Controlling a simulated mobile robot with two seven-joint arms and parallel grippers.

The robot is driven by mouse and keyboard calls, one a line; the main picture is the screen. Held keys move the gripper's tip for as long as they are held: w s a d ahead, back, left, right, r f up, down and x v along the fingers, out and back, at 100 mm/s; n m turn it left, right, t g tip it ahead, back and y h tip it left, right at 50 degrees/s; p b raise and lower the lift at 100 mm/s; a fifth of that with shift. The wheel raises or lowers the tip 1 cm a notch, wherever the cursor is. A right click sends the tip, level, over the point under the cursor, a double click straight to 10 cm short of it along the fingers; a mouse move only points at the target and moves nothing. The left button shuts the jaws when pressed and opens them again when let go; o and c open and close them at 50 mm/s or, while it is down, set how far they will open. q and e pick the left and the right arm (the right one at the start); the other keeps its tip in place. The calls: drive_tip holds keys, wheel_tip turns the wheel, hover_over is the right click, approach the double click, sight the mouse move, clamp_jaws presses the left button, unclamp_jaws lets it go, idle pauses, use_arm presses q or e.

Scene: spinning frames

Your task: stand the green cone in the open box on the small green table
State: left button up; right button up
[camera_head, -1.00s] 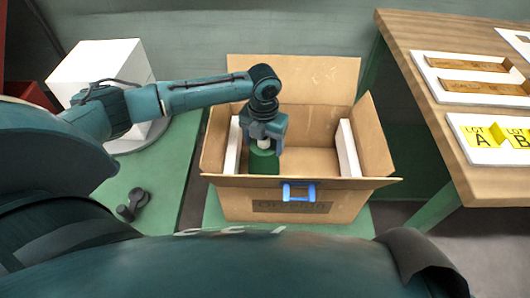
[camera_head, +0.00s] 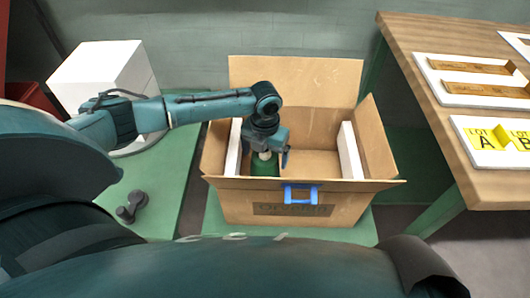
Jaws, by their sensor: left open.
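The green cone (camera_head: 265,168) stands inside the open cardboard box (camera_head: 290,208), in its left part close to the front wall. Its pale top shows, and the front wall hides its base. The box stands with its flaps open on the small green table (camera_head: 222,224). My left gripper (camera_head: 272,157) is over the cone's top inside the box, and its jaws are open. One finger shows to the right of the cone's top, apart from it. My right gripper is not in view.
White padding lines the box's left side (camera_head: 233,150) and right side (camera_head: 350,152). A white cube (camera_head: 100,75) stands on the left green table. A wooden table (camera_head: 440,60) with trays is at right.

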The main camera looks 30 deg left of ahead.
use_arm(q)
wheel_tip(320, 180, up, 7)
drive_tip(key=shift+f+p, duration=0.2)
drive_tip(key=shift+p, duration=0.65)
wheel_tip(320, 180, up, 4)
drive_tip(key=shift+r+p, duration=0.2)
drive_tip(key=shift+p, duration=0.2)
drive_tip(key=shift+r, duration=0.65)
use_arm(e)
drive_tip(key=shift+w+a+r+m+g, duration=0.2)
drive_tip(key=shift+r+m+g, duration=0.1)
